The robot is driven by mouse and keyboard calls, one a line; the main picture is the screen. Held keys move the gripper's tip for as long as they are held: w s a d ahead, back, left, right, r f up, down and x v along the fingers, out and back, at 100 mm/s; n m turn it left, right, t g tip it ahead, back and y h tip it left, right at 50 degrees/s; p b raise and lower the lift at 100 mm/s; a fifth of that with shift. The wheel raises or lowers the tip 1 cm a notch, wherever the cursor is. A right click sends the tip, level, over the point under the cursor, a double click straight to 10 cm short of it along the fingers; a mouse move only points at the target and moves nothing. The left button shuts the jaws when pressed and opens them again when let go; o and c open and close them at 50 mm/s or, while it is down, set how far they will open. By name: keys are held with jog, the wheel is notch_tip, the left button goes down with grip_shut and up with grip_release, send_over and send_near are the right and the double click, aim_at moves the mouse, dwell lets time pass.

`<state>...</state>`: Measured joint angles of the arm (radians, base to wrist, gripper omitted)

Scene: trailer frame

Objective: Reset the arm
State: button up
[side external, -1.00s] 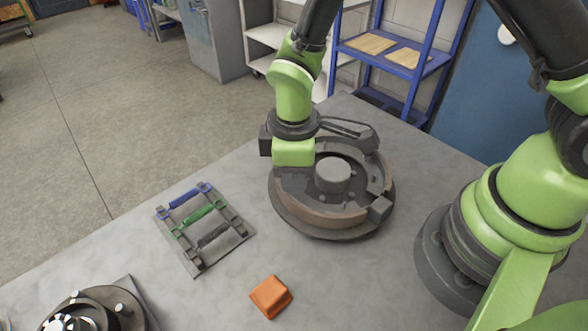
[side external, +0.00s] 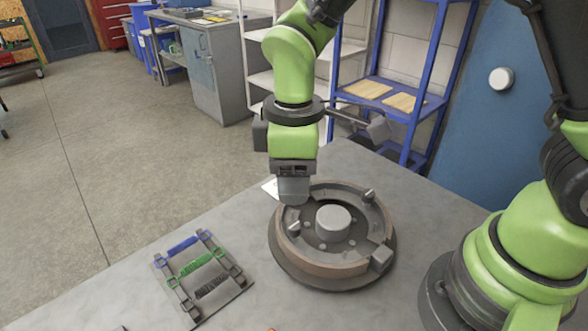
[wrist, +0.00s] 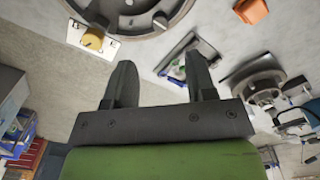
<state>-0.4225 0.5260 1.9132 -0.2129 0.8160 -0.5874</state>
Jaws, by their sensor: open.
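My gripper (side external: 293,188) hangs from the green arm, pointing down over the back left part of the round brake drum assembly (side external: 333,270). In the wrist view my gripper (wrist: 161,75) shows two dark fingers spread apart with nothing between them. The drum assembly has a brown ring, a grey centre hub and curved shoes inside; its edge also shows at the top of the wrist view (wrist: 130,22). Whether the fingertips clear the drum is hard to tell from the side.
A spring rack (side external: 205,283) with blue, green and black springs lies left of the drum. An orange block (wrist: 250,11) and a dark hub part (wrist: 258,85) show in the wrist view. A white plate with a yellow knob (wrist: 92,40) lies beside the drum. Blue shelving (side external: 390,95) stands behind.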

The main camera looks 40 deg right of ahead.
jog(key=shift+r, duration=0.35)
jog(key=s+d+r+m+t+y, duration=0.1)
jog(key=s+d+r+m+t, duration=0.2)
jog(key=s+r+m, duration=0.3)
jog(key=s+d+r+m+t+y, duration=0.1)
jog(key=s+d+r+m+t, duration=0.3)
jog(key=s+d+r+m, duration=0.2)
notch_tip(320, 180, up, 3)
jog(key=shift+s+d+f+m, duration=0.1)
jog(key=shift+s+d+m, duration=0.2)
jog(key=shift+s+m, duration=0.35)
jog(key=shift+w, duration=0.1)
dwell(0.8)
